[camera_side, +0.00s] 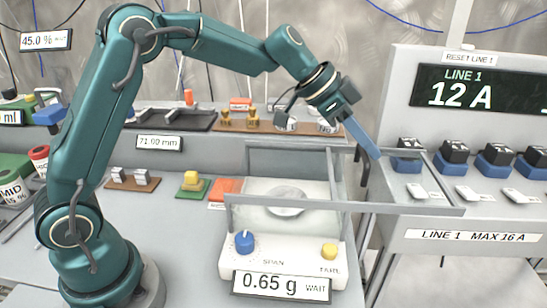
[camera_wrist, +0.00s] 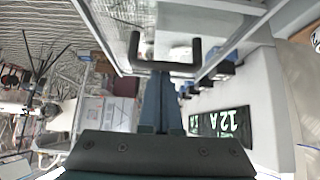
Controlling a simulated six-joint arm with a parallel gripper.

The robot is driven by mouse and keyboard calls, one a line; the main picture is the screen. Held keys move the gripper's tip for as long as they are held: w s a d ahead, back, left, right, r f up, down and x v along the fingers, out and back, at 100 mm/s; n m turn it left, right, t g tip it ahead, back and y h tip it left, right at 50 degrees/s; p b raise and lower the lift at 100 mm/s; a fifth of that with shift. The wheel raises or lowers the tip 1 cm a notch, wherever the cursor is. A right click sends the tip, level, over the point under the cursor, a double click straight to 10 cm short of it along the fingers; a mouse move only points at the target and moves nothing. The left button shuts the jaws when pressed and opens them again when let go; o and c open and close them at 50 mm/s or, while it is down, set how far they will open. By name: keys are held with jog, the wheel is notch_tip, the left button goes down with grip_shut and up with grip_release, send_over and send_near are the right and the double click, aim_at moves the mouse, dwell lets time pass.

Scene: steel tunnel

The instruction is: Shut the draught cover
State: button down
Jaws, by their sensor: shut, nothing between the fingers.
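The draught cover (camera_side: 400,207) is a clear, grey-framed panel on the balance (camera_side: 232,262). It juts out to the right, past the balance body, toward the switch panel. Its dark handle (camera_side: 364,166) stands near its far right part; the wrist view shows it as a black U-shaped bar (camera_wrist: 165,66). My gripper (camera_side: 376,155) is shut and empty, its blue fingers pointing down to the right beside the handle. In the wrist view the fingertips (camera_wrist: 160,76) are right at the bar; I cannot tell whether they touch. The balance display (camera_side: 281,285) reads 0.65 g WAIT.
A row of blue-and-black switches (camera_side: 455,151) stands on the right panel, close to the cover's right end. A LINE 1 display (camera_side: 480,90) reads 12 A.

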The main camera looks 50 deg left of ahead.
jog(key=s+a, duration=1.3)
jog(key=shift+f, duration=0.1)
dwell(0.4)
